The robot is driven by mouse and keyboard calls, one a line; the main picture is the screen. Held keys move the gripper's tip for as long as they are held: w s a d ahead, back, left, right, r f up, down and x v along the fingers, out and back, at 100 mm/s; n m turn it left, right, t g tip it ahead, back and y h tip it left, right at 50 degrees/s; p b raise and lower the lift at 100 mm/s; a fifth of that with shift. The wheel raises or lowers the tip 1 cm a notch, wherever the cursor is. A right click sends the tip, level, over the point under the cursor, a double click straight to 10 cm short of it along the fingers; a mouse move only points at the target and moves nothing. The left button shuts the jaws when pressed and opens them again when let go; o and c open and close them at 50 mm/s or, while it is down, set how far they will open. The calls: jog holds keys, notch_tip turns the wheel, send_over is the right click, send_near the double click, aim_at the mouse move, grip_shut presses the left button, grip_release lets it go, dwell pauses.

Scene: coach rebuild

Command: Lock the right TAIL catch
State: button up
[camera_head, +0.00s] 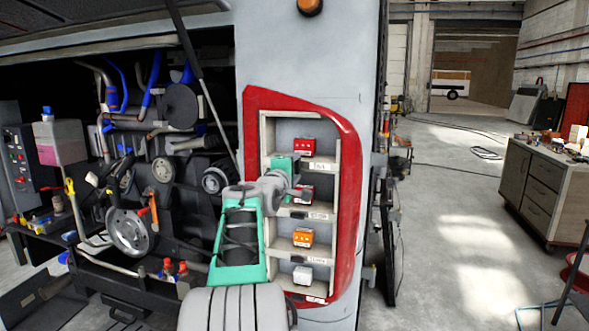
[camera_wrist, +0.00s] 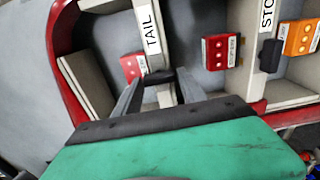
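The TAIL shelf edge shows in the wrist view with its white TAIL label (camera_wrist: 150,27). A small dark catch (camera_wrist: 158,77) sits at the label's near end. My gripper (camera_wrist: 160,84) is open, its two grey fingers parted with the catch between their tips. I cannot tell whether they touch it, or whether the catch is locked. A red lamp (camera_wrist: 132,67) is partly hidden behind the left finger. In the head view, my gripper (camera_head: 288,168) is at the upper part of the red-framed rack (camera_head: 352,150), below the top red lamp (camera_head: 303,145); its fingertips are not clear there.
A second red lamp (camera_wrist: 220,51), a dark catch (camera_wrist: 270,55) and an orange lamp (camera_wrist: 299,38) lie to the right in the wrist view. The head view shows a white lamp (camera_head: 302,275) lowest. Engine parts (camera_head: 130,230) crowd the left. Floor at right (camera_head: 460,220) is mostly clear.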

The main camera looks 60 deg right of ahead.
jog(key=shift+o, duration=1.4)
jog(key=shift+a, duration=0.1)
jog(key=s+a+b, duration=0.1)
jog(key=a+b, duration=0.1)
jog(key=a, duration=0.5)
jog(key=shift+s+a, duration=0.15)
jog(key=shift+a, duration=0.15)
